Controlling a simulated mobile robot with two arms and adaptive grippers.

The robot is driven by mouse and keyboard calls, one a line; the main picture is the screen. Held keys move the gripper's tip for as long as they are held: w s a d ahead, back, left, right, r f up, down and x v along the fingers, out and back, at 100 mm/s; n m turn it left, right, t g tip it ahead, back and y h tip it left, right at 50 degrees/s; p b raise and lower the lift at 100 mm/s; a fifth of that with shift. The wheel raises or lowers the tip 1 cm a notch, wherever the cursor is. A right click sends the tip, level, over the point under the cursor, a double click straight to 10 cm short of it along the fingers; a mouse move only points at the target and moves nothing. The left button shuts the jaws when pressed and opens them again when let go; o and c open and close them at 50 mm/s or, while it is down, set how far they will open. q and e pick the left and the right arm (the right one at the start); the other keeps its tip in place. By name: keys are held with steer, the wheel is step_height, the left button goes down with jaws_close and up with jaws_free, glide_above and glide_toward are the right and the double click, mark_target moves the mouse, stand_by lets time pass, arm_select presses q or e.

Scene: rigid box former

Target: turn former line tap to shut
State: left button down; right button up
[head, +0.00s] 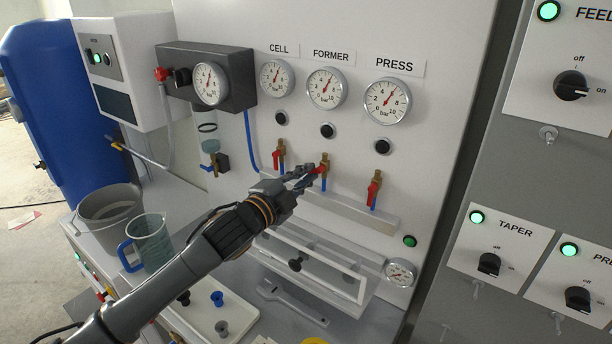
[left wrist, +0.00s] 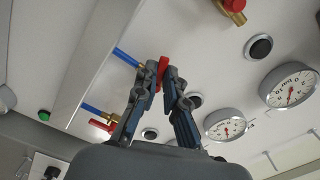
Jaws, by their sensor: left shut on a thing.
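The former line tap (head: 324,164) is a brass valve with a red lever under the FORMER gauge (head: 327,88), the middle one of three taps on the white panel. My left gripper (head: 305,176) reaches it from the lower left and is shut on its red lever. In the head view the visible bit of lever points to the left, and the fingers hide the rest. In the left wrist view the red lever (left wrist: 162,72) shows between the two fingertips of my left gripper (left wrist: 165,82). My right gripper is not in view.
The cell tap (head: 279,157) and press tap (head: 373,190) stand close on either side, levers hanging down. A ledge (head: 362,209) runs below the taps. A clear-fronted box (head: 310,265), a jug (head: 150,244) and a bucket (head: 108,210) are lower down.

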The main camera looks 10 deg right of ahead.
arm_select(q)
steer(key=shift+r+m+p, duration=0.2)
steer(key=shift+m+p, duration=0.15)
steer(key=shift+m, duration=0.75)
steer(key=shift+r+m+p, duration=0.2)
steer(key=shift+m+p, duration=0.1)
steer(key=shift+m, duration=0.8)
steer(key=c, duration=1.4)
jaws_free()
steer(key=shift+a, duration=0.1)
steer(key=v, duration=1.2)
